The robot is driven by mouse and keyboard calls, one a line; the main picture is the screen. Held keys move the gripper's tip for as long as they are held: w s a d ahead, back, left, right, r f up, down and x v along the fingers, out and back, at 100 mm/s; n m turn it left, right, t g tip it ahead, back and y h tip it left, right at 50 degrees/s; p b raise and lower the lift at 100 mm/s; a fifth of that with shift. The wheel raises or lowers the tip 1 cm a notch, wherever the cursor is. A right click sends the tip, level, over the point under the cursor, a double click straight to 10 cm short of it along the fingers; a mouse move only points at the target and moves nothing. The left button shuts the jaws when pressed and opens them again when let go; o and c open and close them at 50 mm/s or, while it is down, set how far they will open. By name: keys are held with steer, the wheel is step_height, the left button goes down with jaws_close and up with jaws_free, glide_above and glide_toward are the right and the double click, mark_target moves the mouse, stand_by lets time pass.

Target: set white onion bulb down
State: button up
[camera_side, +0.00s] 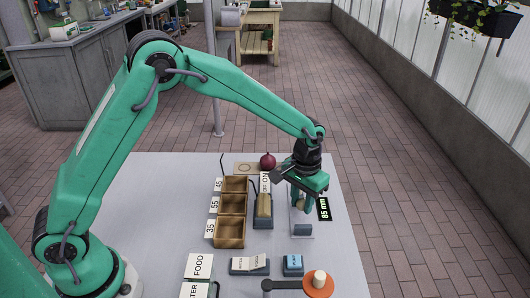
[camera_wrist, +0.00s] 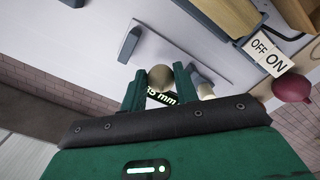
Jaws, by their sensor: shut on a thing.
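My gripper (camera_side: 302,202) is at the right side of the table, low over the measuring gauge (camera_side: 302,231) with its 85 mm display. In the wrist view, my gripper (camera_wrist: 160,84) has its two green fingers on either side of a round, pale brownish bulb (camera_wrist: 160,76), which I take to be the white onion bulb. It is shut on the bulb. In the side view the bulb (camera_side: 301,205) shows only as a small pale patch between the fingers. Whether the bulb touches the surface below, I cannot tell.
A wooden box with three compartments (camera_side: 230,232), labelled 45, 55 and 35, stands to the left. A dark red onion (camera_side: 267,161) sits behind, near the OFF/ON sign (camera_wrist: 268,52). The table's left part (camera_side: 150,215) is clear.

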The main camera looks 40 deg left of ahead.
mark_target(302, 200)
steer(key=shift+f, duration=1.85)
steer(key=shift+f, duration=0.1)
steer(key=o, duration=0.9)
steer(key=shift+o, duration=0.2)
step_height(302, 200, up, 12)
steer(key=shift+d+r, duration=0.1)
